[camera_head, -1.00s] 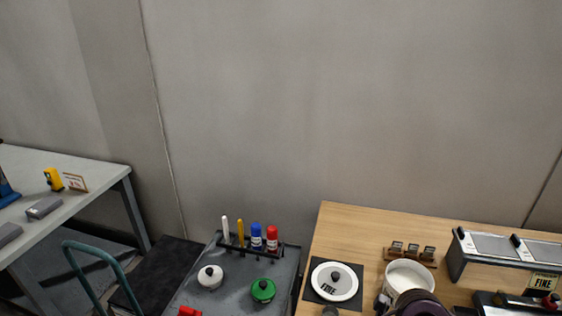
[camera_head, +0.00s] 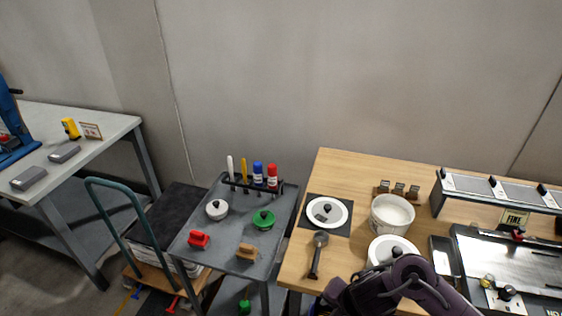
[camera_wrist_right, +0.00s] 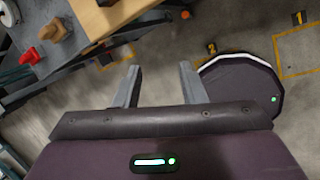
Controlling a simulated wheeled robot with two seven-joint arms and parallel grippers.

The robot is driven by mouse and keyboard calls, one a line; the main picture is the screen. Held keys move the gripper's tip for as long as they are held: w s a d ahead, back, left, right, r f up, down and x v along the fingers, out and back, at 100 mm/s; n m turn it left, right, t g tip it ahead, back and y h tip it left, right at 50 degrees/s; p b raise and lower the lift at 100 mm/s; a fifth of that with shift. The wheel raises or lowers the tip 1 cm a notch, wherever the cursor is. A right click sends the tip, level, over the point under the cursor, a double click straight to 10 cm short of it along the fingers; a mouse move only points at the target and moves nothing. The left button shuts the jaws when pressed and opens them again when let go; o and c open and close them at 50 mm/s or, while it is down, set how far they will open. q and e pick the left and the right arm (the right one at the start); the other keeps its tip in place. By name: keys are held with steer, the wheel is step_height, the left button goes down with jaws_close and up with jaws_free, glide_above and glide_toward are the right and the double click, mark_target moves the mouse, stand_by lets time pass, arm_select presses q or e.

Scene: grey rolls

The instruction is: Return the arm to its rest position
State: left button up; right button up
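My right arm (camera_head: 408,275), dark purple, comes in at the bottom right of the head view, over the front of the wooden table (camera_head: 345,170). Its fingers cannot be made out there. In the right wrist view my right gripper (camera_wrist_right: 160,80) has its two grey fingers well apart with nothing between them. It hangs over open floor, clear of the table edge. My left arm and gripper are not in view.
The table holds a white tub (camera_head: 391,215), a white round lid (camera_head: 328,212) on a dark mat, a dark-handled tool (camera_head: 318,255) and a metal machine (camera_head: 515,265). A grey cart (camera_head: 228,240) stands left of it. Bare floor (camera_wrist_right: 235,40) shows below the gripper.

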steer(key=s+d+f+m+y+b, duration=0.1)
steer(key=s+d+f+m, duration=0.15)
steer(key=f+m, duration=0.9)
steer(key=s+d+f+m+y, duration=0.1)
steer(key=s+f+m, duration=0.35)
steer(key=f, duration=1.25)
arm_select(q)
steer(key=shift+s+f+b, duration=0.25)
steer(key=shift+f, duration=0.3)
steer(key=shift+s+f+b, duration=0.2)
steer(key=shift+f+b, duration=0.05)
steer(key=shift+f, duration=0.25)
arm_select(e)
steer(key=s+d+f+m+g+h, duration=0.1)
steer(key=s+d+f+m, duration=0.1)
steer(key=s+f, duration=0.3)
steer(key=s+d+f+m+g+h, duration=0.1)
steer(key=s+f+m, duration=0.3)
steer(key=s, duration=0.8)
steer(key=s+d+f+m+h, duration=0.2)
steer(key=s+d+f+m, duration=0.1)
steer(key=s+f, duration=0.3)
steer(key=s+d, duration=0.1)
steer(key=s, duration=0.1)
steer(key=shift+s+f+m+g, duration=0.25)
steer(key=shift+s+m+g, duration=0.15)
